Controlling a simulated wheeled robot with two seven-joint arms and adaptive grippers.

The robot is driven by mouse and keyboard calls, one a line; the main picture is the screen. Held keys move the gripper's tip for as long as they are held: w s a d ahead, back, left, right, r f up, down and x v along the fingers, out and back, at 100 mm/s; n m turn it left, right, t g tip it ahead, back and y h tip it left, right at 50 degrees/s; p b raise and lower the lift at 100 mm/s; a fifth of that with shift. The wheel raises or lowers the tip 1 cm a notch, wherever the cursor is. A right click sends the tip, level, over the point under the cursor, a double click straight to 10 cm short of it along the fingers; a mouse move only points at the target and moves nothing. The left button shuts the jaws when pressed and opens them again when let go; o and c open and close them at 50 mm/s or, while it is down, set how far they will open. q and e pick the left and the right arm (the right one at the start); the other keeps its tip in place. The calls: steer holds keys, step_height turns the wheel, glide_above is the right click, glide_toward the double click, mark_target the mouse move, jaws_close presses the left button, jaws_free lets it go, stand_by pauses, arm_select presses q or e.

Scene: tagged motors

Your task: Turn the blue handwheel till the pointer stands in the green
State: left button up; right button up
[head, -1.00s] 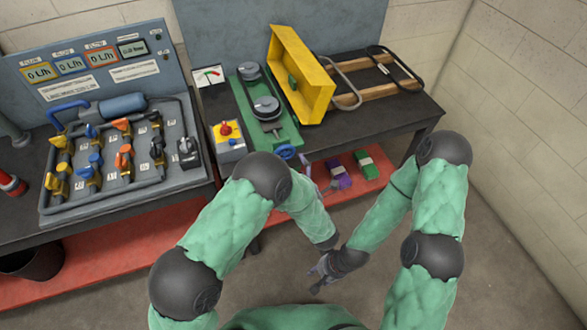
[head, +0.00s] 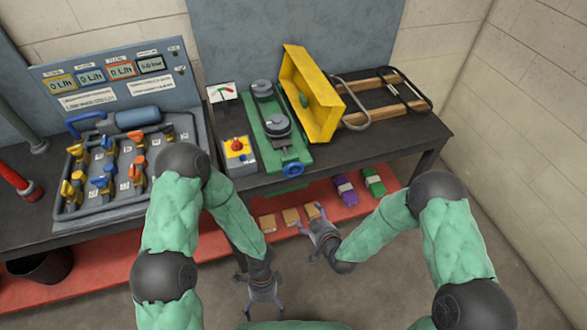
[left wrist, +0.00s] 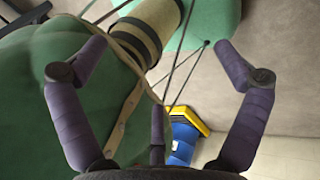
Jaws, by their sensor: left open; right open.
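The blue handwheel (head: 293,169) is at the front end of a green belt-drive frame (head: 299,154) with two grey pulleys (head: 276,123), at the bench's front edge. A white gauge (head: 222,92) with green and red marks stands behind and left of it; the pointer's exact position is too small to read. My left gripper (head: 262,298) is open and empty, low in front of the bench, well short of the handwheel. Its spread fingers also show in the left wrist view (left wrist: 160,55). My right gripper (head: 316,228) is open and empty, below and in front of the handwheel.
A yellow guard (head: 312,95) stands right of the pulleys. A red-button box (head: 238,152) is left of the frame. A valve panel (head: 125,178) fills the left bench. Tan blocks (head: 290,217), a purple pack (head: 346,191) and a green pack (head: 373,181) lie on the lower red shelf.

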step_height(320, 180, up, 5)
steer(key=w+a+n+t, duration=0.1)
steer(key=w+t, duration=0.1)
steer(key=n+t+y, duration=0.1)
steer(key=n+t, duration=0.2)
steer(key=t, duration=0.1)
glide_toward(294, 171)
steer(key=b+x, duration=0.1)
steer(key=x, duration=0.9)
steer(key=shift+w+a+f+b, duration=0.15)
steer(key=shift+w+f+b, duration=0.05)
steer(key=shift+w+b, duration=0.15)
arm_select(q)
steer(key=w+n+t+h, duration=0.1)
steer(key=n, duration=0.5)
steer(key=w+f+n+t+h, duration=0.1)
steer(key=w+n+t, duration=0.1)
steer(key=n, duration=0.5)
steer(key=w+f+n+t+h, duration=0.1)
steer(key=w+n+t+h, duration=0.1)
steer(key=n, duration=0.4)
steer(key=shift+w+a, duration=0.2)
steer(key=shift+a, duration=0.2)
steer(key=shift+r, duration=0.1)
arm_select(e)
steer(key=shift+m, duration=0.3)
steer(key=c, duration=0.9)
